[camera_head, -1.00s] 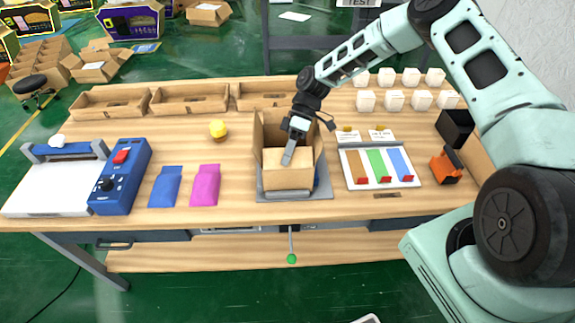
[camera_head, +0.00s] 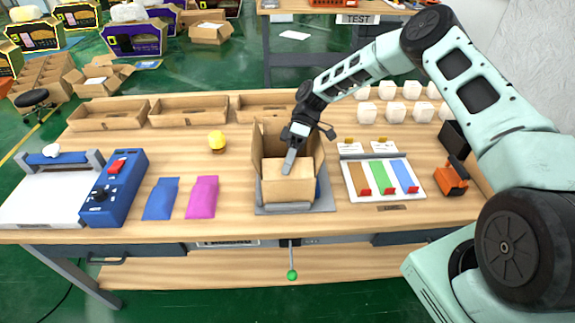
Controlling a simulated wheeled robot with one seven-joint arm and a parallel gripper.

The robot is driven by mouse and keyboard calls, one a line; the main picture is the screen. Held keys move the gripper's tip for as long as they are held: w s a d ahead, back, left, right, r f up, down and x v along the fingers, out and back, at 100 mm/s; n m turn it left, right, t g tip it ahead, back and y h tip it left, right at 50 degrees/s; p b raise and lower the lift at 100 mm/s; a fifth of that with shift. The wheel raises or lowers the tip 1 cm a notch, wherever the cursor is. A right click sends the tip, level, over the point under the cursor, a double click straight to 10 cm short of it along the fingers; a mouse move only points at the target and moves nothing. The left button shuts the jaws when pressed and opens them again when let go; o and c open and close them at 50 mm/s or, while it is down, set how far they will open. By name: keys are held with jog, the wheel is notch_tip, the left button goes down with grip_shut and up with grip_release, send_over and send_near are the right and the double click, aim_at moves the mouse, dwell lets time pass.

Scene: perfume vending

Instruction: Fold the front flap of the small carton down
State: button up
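The small carton (camera_head: 288,190) is an open brown cardboard box on a grey plate (camera_head: 268,209) at the middle of the table's front. Its left flap (camera_head: 257,153) and right flap (camera_head: 319,153) stand up. The lighter front flap (camera_head: 275,167) leans inward over the opening, above the front wall. My gripper (camera_head: 289,161) reaches down from the upper right, with its narrow grey tip at the front flap. The fingers look closed together as one bar, with nothing visible between them. Whether the tip touches the flap is hard to tell. The carton's inside is mostly hidden.
A blue control box (camera_head: 121,187), a blue pouch (camera_head: 161,199) and a pink pouch (camera_head: 202,197) lie left. A tray of coloured strips (camera_head: 381,178) is right; white cubes (camera_head: 395,111) and cardboard trays (camera_head: 189,110) line the back.

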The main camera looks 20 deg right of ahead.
jog(key=shift+o, duration=0.2)
jog(key=b+v, duration=0.5)
jog(key=v, duration=1.2)
jog(key=shift+b, duration=0.35)
jog(key=shift+w+d+r, duration=0.1)
jog(key=shift+w+r, duration=0.05)
